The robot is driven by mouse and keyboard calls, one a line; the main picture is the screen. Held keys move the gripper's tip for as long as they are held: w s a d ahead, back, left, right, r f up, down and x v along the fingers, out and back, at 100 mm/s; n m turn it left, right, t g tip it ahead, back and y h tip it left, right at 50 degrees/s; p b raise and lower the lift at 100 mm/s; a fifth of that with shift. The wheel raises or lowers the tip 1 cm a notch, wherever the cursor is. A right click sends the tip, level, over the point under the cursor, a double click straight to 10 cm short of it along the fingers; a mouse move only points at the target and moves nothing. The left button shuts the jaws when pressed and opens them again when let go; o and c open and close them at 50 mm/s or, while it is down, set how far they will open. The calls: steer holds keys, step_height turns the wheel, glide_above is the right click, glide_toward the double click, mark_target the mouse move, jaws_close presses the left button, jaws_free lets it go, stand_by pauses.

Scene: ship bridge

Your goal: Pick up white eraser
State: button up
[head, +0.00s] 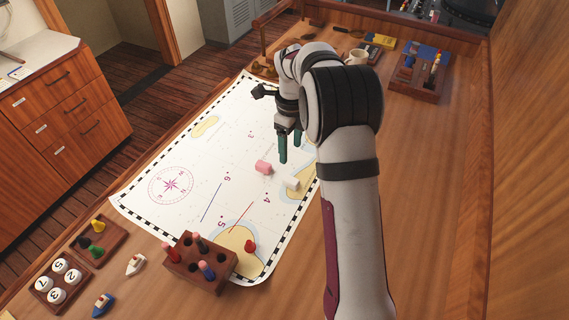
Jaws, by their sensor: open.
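A small white eraser (291,184) lies on the nautical chart (190,150), at the edge of a tan island print. My gripper (290,147) points down over the chart, above and a little behind the white eraser in the picture. Its dark green fingers are apart with nothing between them. My arm comes in from the lower right and hides part of the chart's right side.
A wooden holder with pens (200,262), a red piece (250,246), small boats (135,264), a tray of pawns (96,238) and a tray of numbered discs (58,280) stand at the front left. A mug (356,57) and a wooden rack (420,75) stand at the back. The desk's right side is clear.

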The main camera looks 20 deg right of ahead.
mark_target(291, 180)
steer(key=f, duration=1.2)
steer(key=shift+s+d+f, duration=0.15)
steer(key=shift+s+f, duration=0.05)
steer(key=shift+f, duration=0.15)
jaws_close()
